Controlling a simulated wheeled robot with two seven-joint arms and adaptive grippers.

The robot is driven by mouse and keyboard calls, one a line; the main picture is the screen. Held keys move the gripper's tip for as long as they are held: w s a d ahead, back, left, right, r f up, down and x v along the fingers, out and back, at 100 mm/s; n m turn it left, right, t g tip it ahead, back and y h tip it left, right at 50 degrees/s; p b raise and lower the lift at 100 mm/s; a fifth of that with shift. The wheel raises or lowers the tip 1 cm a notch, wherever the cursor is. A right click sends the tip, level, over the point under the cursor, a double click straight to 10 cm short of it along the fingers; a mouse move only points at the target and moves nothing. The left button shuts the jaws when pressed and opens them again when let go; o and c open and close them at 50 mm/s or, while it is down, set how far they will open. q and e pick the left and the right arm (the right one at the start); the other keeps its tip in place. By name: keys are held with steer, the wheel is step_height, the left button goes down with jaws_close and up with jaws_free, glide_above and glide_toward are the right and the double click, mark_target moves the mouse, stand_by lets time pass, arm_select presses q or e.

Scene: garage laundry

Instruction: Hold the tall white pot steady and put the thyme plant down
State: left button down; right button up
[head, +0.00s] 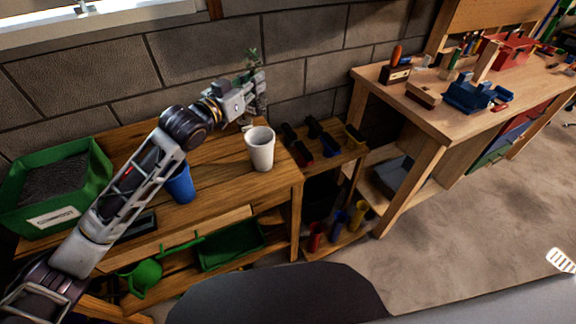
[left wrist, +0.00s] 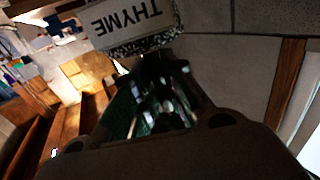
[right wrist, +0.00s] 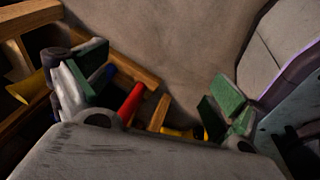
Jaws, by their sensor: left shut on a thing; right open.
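The thyme plant (head: 252,56) shows green leaves near the wall in the head view, above the back right of the wooden bench. My left gripper (head: 256,92) is shut on it, and the fingers hide much of it. In the left wrist view a white THYME label (left wrist: 130,22) shows upside down just beyond the dark fingers (left wrist: 160,108). The tall white pot (head: 260,149) stands upright on the bench near its right end, in front of and below the left gripper. My right gripper (right wrist: 152,98) is open and empty; it is outside the head view.
A blue cup (head: 181,184) stands on the bench beside my left arm. A green bin (head: 98,160) is at the left end. A rack of hand tools (head: 318,140) adjoins the bench's right end.

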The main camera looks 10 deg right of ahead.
steer(key=w+r+n+t, duration=0.25)
steer(key=w+r, duration=0.35)
steer(key=w, duration=0.3)
steer(key=w+r+n+t, duration=0.2)
steer(key=w+r+n, duration=0.3)
steer(key=w, duration=0.4)
steer(key=w+a+r+n+t+y, duration=0.2)
steer(key=w+a+r+n, duration=0.15)
steer(key=w+r, duration=0.5)
steer(key=w+a+r+n+t+y, duration=0.1)
steer(key=w+a+r+n+t, duration=0.3)
steer(key=r, duration=0.7)
steer(key=w+a+r+n+y, duration=0.25)
steer(key=r+n, duration=0.25)
steer(key=r, duration=0.3)
steer(key=w+a+r+n+y, duration=0.25)
steer(key=a+r+n, duration=0.2)
steer(key=r, duration=0.35)
steer(key=n+g+y, duration=0.1)
steer(key=n+y, duration=0.4)
steer(key=n, duration=0.9)
glide_toward(261, 149)
steer(key=w+f, duration=0.1)
steer(key=w+d+f, duration=0.1)
steer(key=f, duration=0.1)
steer(key=shift+w+f, duration=0.2)
steer(key=shift+w, duration=0.05)
steer(key=shift+d, duration=0.1)
